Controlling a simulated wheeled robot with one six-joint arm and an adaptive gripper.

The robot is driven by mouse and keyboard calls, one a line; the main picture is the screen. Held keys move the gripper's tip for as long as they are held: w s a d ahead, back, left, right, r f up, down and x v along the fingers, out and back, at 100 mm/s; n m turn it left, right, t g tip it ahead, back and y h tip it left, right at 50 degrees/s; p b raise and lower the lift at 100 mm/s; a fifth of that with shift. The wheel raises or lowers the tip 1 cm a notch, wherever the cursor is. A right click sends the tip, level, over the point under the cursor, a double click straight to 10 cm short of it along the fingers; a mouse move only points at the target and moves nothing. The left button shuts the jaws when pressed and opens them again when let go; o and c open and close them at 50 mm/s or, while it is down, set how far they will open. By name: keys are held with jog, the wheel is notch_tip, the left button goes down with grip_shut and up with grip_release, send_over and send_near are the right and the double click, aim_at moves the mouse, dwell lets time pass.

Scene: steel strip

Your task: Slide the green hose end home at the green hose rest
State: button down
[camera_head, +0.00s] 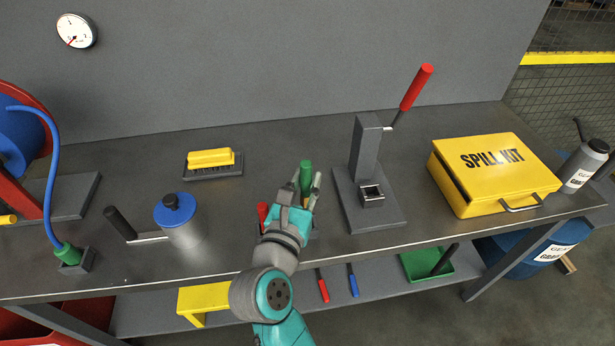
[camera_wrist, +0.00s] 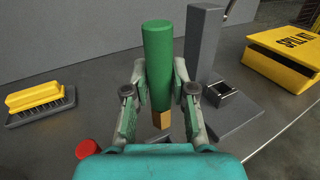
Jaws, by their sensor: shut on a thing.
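My gripper (camera_wrist: 158,92) is shut on a green cylinder (camera_wrist: 157,58) with a tan, brass-like lower tip (camera_wrist: 161,119). The cylinder stands roughly upright between the fingers, above the bench. It also shows in the head view (camera_head: 306,172), partly behind my gripper (camera_head: 302,194). At the far left of the bench, a green hose end (camera_head: 67,253) on a blue hose (camera_head: 53,170) sits at a small dark block (camera_head: 78,266), slightly tilted. I cannot tell how deep it sits. My gripper is well to the right of it.
A grey pot with a blue lid (camera_head: 175,208) and a yellow brush (camera_head: 212,160) lie between them. A red knob (camera_wrist: 87,148) is near my gripper. A grey press (camera_head: 366,165) and a yellow spill kit (camera_head: 492,175) stand right.

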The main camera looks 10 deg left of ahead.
aim_at(304, 206)
jog(key=shift+f, duration=2.95)
jog(key=shift+f, duration=2.25)
jog(key=c, duration=0.9)
grip_release()
jog(key=shift+s, duration=0.15)
jog(key=s, duration=0.4)
jog(key=s+a, duration=0.1)
jog(key=s, duration=0.2)
jog(key=s+a, duration=0.1)
jog(key=s, duration=0.3)
jog(key=shift+s, duration=0.35)
